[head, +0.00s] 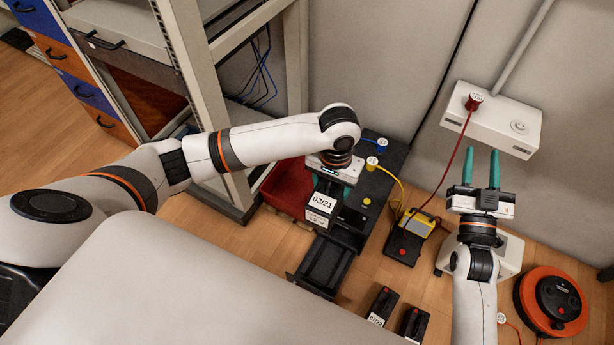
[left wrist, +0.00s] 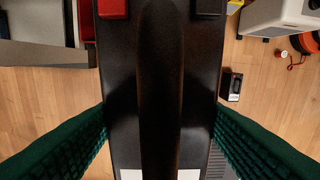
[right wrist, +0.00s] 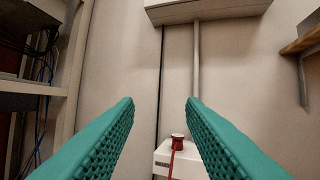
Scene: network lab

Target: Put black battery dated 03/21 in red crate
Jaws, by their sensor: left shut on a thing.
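The black battery with the white 03/21 label (head: 322,202) is in my left gripper (head: 333,185), which is shut on it. In the left wrist view the battery's dark top (left wrist: 160,80) fills the middle, with a red terminal block (left wrist: 112,8) at its end and green fingers on both sides.
A black unit (head: 385,170) with an open tray (head: 324,264) stands right of the crate. A yellow device (head: 416,223) sits on another battery. Two batteries (head: 382,305) (head: 413,323) stand at the front. A rack post (head: 228,170) rises beside the crate. An orange reel (head: 553,300) is at right.

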